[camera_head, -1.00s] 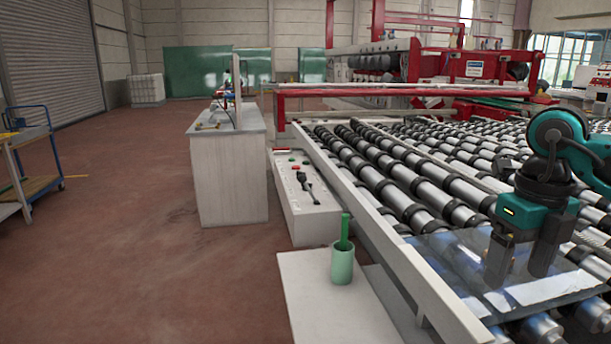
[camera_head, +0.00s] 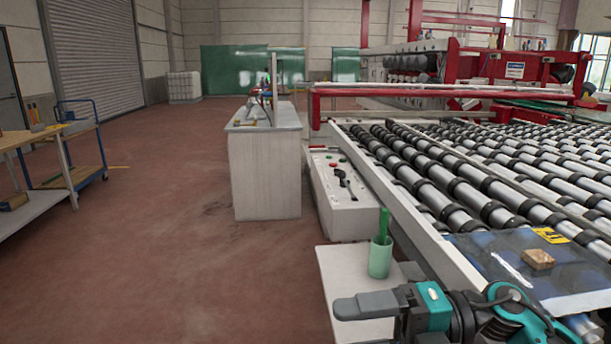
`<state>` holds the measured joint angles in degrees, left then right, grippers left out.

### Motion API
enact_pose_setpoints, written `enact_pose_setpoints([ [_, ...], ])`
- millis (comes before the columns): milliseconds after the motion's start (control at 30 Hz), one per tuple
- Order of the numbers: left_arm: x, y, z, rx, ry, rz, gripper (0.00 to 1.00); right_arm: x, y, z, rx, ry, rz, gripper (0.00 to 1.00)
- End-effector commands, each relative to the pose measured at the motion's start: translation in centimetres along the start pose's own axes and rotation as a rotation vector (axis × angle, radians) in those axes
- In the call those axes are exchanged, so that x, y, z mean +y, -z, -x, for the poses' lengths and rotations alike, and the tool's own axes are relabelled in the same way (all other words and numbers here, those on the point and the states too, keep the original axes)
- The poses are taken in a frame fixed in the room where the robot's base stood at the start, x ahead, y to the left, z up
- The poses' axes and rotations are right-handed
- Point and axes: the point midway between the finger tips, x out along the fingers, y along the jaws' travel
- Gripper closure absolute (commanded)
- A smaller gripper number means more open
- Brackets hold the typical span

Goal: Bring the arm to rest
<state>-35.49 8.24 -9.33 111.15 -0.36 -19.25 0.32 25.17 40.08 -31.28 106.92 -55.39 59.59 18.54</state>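My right gripper (camera_head: 362,306) reaches in from the bottom right and points left, low in front of the small white table. Its grey fingers show nearly edge-on, so I cannot tell whether a gap lies between them. I see no object at its tips. My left gripper is not in view. A glass sheet (camera_head: 505,268) lies on the rollers at the lower right, clear of the gripper. A small wooden block (camera_head: 538,259) and a yellow label (camera_head: 551,235) are on it.
A green cup (camera_head: 380,262) with a green-handled tool stands on the small white table (camera_head: 345,275), just behind my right gripper. The roller bed (camera_head: 440,180) fills the right. A white cabinet (camera_head: 265,175) stands mid-room and a blue trolley (camera_head: 80,150) at left. The red floor between is clear.

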Motion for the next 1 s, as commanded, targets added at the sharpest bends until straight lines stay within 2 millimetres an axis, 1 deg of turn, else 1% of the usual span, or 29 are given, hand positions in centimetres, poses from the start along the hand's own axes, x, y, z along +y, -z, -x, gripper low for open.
enact_pose_setpoints([
  [33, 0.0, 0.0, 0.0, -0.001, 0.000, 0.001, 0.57, 0.1, -0.2, -0.8, -0.068, -0.133, -0.078, 0.23],
  [100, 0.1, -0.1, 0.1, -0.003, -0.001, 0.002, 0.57, 0.2, -1.2, -0.9, -0.186, -0.295, -0.186, 0.23],
  [167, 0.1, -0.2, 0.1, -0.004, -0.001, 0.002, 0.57, -0.4, -2.1, -0.4, -0.300, -0.417, -0.292, 0.23],
  [233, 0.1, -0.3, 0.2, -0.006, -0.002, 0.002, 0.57, -1.9, -3.3, 0.7, -0.445, -0.541, -0.430, 0.23],
  [267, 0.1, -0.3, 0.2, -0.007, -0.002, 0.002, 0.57, -2.9, -3.7, 1.3, -0.511, -0.586, -0.493, 0.23],
  [367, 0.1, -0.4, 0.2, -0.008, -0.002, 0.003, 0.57, -7.4, -4.2, 3.6, -0.738, -0.708, -0.724, 0.23],
  [400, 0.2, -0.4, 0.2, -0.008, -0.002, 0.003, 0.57, -9.7, -4.0, 4.5, -0.831, -0.741, -0.823, 0.23],
  [467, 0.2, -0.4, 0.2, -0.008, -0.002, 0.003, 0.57, -13.7, -3.1, 5.9, -0.973, -0.777, -0.980, 0.23],
  [500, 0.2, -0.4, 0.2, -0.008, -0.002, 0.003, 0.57, -16.4, -2.1, 6.7, -1.064, -0.790, -1.086, 0.23],
  [567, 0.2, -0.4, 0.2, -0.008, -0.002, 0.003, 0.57, -20.2, -0.1, 7.6, -1.185, -0.795, -1.235, 0.23],
  [600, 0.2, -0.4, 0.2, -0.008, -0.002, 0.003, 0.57, -22.4, 1.4, 8.0, -1.253, -0.791, -1.325, 0.23],
  [700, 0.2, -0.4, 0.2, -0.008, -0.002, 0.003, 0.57, -26.6, 4.9, 8.5, -1.383, -0.769, -1.509, 0.23],
  [800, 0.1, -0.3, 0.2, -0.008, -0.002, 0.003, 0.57, -29.2, 7.7, 8.6, -1.461, -0.743, -1.633, 0.23],
  [833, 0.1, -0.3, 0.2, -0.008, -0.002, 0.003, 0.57, -29.7, 8.3, 8.6, -1.478, -0.736, -1.658, 0.23],
  [900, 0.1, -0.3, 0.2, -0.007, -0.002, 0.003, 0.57, -30.4, 9.2, 8.6, -1.501, -0.727, -1.699, 0.23],
  [1000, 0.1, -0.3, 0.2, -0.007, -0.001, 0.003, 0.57, -30.7, 9.5, 8.6, -1.509, -0.723, -1.713, 0.23],
])
